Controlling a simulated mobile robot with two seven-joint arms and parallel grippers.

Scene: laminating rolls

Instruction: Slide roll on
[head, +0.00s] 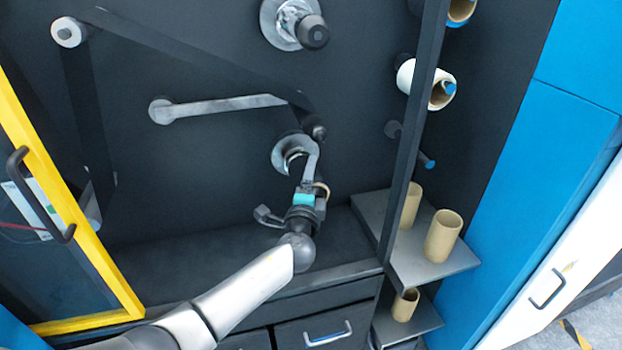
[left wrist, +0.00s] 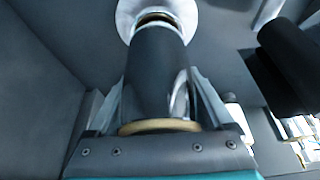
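My left gripper (head: 312,165) reaches up from the bottom left to the lower round metal flange (head: 283,152) on the dark panel. In the left wrist view the fingers (left wrist: 157,90) lie along both sides of a dark roll (left wrist: 152,65) and appear closed on it. A tan core ring (left wrist: 158,127) shows at the roll's near end; a tan ring also shows beside the gripper in the head view (head: 323,188). The roll's far end points at the pale flange (left wrist: 157,12). I cannot tell how far it sits on the spindle. My right gripper is out of view.
An upper spindle with a dark knob (head: 313,33) stands above. A metal arm (head: 215,108) and dark film cross the panel. A dark post (head: 412,130) stands right of the gripper. Tan cores (head: 443,237) stand on side shelves (head: 445,262). A yellow-framed door (head: 60,190) is at left.

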